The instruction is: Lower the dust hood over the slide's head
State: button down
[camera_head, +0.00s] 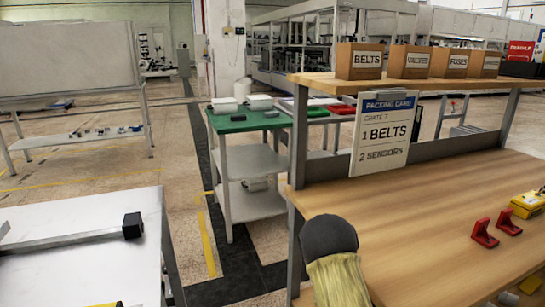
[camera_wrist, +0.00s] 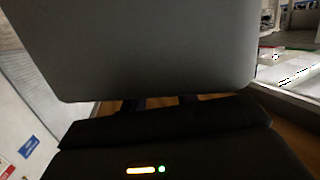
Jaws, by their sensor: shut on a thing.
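A large plain grey shell, which looks like the dust hood (camera_wrist: 160,50), fills the upper part of the wrist view. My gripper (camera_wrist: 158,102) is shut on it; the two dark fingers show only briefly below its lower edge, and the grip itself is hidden. A grey bar, which looks like the slide (camera_head: 65,241), lies on the white table (camera_head: 90,285) at the left. A black block, apparently the slide's head (camera_head: 132,226), sits at the bar's right end with nothing over it.
A wooden bench (camera_head: 450,220) stands at the right, with red brackets (camera_head: 484,233), a yellow object (camera_head: 527,204) and a packing card (camera_head: 382,132). Its shelf carries several boxes (camera_head: 358,61). A green-topped cart (camera_head: 238,122) stands behind. Floor shows between the tables.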

jog(key=shift+w+a+n+t+y, duration=0.1)
jog(key=shift+a+n+t+y, duration=0.3)
jog(key=shift+n+y, duration=0.1)
jog(key=a+n+t+y, duration=0.1)
jog(key=a+n+y, duration=0.1)
jog(key=a+f+n+t+y, duration=0.1)
jog(key=a+n+t+y, duration=0.1)
jog(key=s+a+f+n+t+y, duration=0.1)
jog(key=a+y, duration=0.1)
jog(key=a, duration=0.1)
jog(key=shift+n+y, duration=0.3)
jog(key=shift+n, duration=0.1)
jog(key=a, duration=0.6)
jog(key=shift+a, duration=0.4)
jog(key=shift+r, duration=0.1)
